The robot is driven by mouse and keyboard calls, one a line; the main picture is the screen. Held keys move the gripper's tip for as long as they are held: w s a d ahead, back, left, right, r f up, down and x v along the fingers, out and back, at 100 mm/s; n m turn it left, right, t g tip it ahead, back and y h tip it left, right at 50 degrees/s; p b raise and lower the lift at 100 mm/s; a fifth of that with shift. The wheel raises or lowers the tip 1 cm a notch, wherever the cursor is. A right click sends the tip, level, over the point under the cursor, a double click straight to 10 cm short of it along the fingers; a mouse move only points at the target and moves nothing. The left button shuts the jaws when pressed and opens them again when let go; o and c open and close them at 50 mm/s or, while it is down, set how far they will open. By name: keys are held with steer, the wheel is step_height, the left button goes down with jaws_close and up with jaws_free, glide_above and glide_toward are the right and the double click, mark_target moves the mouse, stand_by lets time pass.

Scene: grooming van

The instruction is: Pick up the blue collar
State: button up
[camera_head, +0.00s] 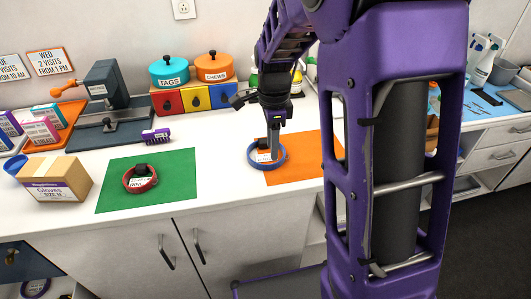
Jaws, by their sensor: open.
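The blue collar (281,163) is a ring lying at the left edge of the orange mat (298,174) on the white counter. A small white tag shows inside the ring. My gripper (275,154) points straight down at the collar, its fingers over the ring and its tips at about the ring's height. The fingers look narrow from this side, and I cannot tell whether they touch the collar. A red collar (154,183) with a tag lies on the green mat (180,190) to the left.
A glove box (60,183) stands at the counter's left front. A purple brush (155,136) lies behind the green mat. Colored drawers (195,100) with orange and blue canisters stand at the back. Bottles stand behind my gripper. White counter is clear between the mats.

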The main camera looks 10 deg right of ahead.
mark_target(269, 164)
steer(key=f, duration=0.3)
steer(key=f+b, duration=0.1)
steer(key=f, duration=0.1)
steer(key=shift+a+f, duration=0.15)
steer(key=shift+a, duration=0.25)
jaws_close()
